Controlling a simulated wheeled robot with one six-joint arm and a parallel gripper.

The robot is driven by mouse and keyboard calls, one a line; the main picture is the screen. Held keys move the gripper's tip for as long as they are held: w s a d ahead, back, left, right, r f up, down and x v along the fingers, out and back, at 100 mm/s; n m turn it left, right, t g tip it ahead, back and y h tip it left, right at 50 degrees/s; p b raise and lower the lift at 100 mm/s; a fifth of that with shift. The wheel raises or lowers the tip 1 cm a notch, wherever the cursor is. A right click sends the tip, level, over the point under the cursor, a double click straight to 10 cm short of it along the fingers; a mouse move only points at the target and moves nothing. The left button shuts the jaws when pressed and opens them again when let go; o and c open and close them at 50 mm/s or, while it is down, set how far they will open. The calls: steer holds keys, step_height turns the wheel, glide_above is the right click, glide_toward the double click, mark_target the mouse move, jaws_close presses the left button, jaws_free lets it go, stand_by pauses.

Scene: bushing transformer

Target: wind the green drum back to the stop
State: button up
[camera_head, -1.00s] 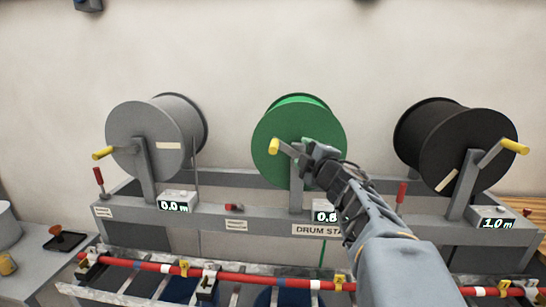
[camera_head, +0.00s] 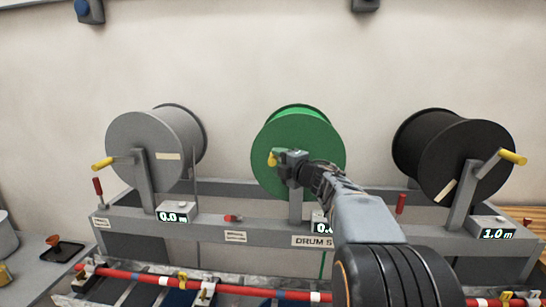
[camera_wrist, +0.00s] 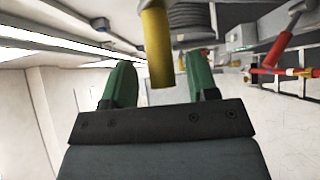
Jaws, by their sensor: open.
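The green drum (camera_head: 300,125) hangs in the middle of the drum stand (camera_head: 130,219), between a grey and a black drum. Its crank has a yellow handle (camera_head: 271,159), at the left of the hub in the head view. My gripper (camera_head: 283,157) is at this handle and hides most of the crank arm. In the wrist view my gripper (camera_wrist: 160,85) is open, with two green fingers apart. The yellow handle (camera_wrist: 157,45) hangs between them, nearer the viewer's top; contact cannot be told. The green drum's readout (camera_head: 320,228) is partly hidden by my arm; only its first digit, 0, shows.
The grey drum (camera_head: 150,140) with readout 0.0 m is at left. The black drum (camera_head: 450,150) with readout 1.0 m is at right. A red cable (camera_head: 240,288) runs across the front.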

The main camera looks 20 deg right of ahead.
steer(key=shift+x, duration=1.5)
jaws_close()
